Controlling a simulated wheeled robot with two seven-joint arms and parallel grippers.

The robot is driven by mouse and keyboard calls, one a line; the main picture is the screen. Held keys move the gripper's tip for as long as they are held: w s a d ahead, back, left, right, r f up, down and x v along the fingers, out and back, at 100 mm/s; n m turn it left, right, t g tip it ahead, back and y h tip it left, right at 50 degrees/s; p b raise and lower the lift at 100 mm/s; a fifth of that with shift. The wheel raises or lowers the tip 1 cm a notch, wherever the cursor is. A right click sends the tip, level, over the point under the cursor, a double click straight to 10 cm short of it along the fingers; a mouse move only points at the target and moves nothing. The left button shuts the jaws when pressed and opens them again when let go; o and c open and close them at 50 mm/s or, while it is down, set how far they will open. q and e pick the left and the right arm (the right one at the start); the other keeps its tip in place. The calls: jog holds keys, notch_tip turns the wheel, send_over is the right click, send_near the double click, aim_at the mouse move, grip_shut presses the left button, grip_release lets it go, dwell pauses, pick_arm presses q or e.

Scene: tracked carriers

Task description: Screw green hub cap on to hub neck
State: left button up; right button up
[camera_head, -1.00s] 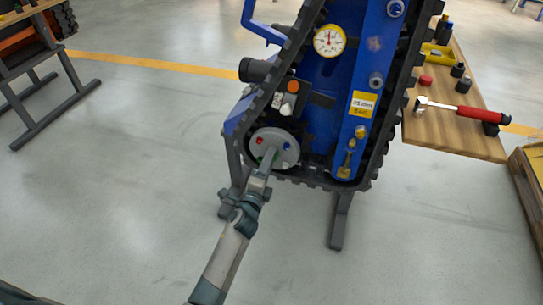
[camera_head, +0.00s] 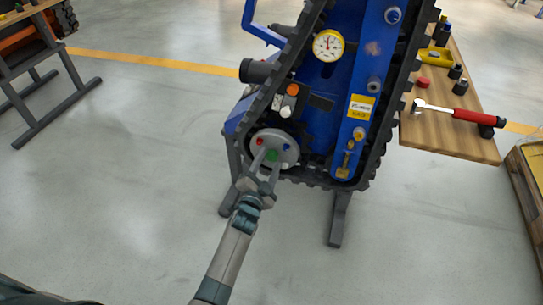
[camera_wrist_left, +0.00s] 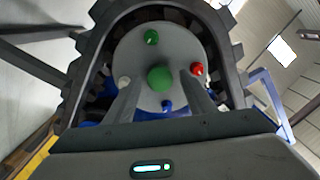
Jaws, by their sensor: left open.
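The green hub cap (camera_head: 271,155) sits at the middle of the grey round hub plate (camera_head: 291,146) at the lower end of the tracked carrier. It also shows as a round green knob (camera_wrist_left: 160,79) in the left wrist view. The hub neck is hidden behind the cap, and I cannot tell how far the cap is seated. My left gripper (camera_head: 267,156) is open, with one finger on each side of the cap. In the left wrist view the fingers (camera_wrist_left: 162,98) stand apart, with gaps to the cap. My right gripper is not in view.
Small red (camera_wrist_left: 198,69), blue (camera_wrist_left: 167,106), white (camera_wrist_left: 124,82) and green (camera_wrist_left: 151,37) knobs surround the cap. The black track (camera_head: 247,120) wraps close around the hub.

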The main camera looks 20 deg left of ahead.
pick_arm(q)
jog(key=shift+r+n+p, duration=0.15)
jog(key=shift+n+p, duration=0.35)
jog(key=shift+n, duration=0.3)
jog(key=n+p, duration=0.1)
jog(key=n, duration=0.2)
jog(key=n+p, duration=0.1)
jog(key=n, duration=0.2)
jog(key=shift+n, duration=1)
jog(key=c, duration=0.9)
